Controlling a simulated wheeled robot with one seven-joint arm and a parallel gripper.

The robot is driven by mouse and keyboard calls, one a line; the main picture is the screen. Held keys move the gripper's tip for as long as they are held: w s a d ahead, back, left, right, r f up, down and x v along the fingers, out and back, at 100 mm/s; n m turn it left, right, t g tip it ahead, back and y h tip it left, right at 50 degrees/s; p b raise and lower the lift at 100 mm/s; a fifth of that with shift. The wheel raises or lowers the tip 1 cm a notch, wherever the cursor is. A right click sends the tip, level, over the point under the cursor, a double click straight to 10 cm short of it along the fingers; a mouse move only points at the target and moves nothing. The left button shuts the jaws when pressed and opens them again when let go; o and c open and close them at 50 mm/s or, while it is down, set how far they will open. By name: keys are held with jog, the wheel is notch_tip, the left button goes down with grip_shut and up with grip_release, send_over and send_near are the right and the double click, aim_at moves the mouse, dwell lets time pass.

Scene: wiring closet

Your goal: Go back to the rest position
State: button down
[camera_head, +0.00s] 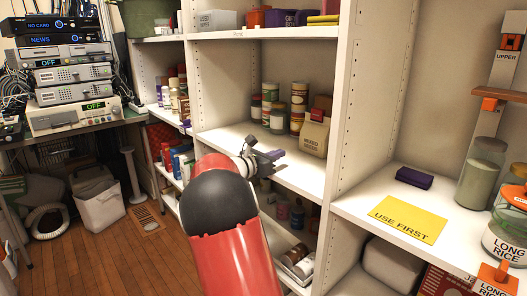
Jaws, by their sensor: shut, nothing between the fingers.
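My gripper (268,157) is at the end of my red and black arm in the middle of the picture. It shows small and dark in front of the middle shelf (283,174) of the white shelving. It is shut and nothing shows between its fingers. My arm hides part of the lower shelves behind it.
A WIXED SEEDS box (314,139) and several cans stand on the middle shelf. Stacked electronics (70,75) are at left above open wooden floor (110,250).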

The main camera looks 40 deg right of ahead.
jog(key=shift+s+a, duration=0.1)
jog(key=s+a+f+m+t+y, duration=0.1)
jog(key=s+a+f+m+y, duration=0.2)
jog(key=s+a+m+y, duration=0.3)
jog(key=s+a+f+m+t+y, duration=0.2)
jog(key=s+a+m+y, duration=0.4)
jog(key=s+a, duration=0.7)
jog(key=s+a+f+m+t+y, duration=0.1)
jog(key=s+a+f+m+y, duration=0.3)
jog(key=s+a, duration=0.6)
jog(key=a+m+y, duration=0.2)
jog(key=a, duration=0.6)
jog(key=shift+a+m, duration=0.35)
jog(key=shift+m, duration=0.05)
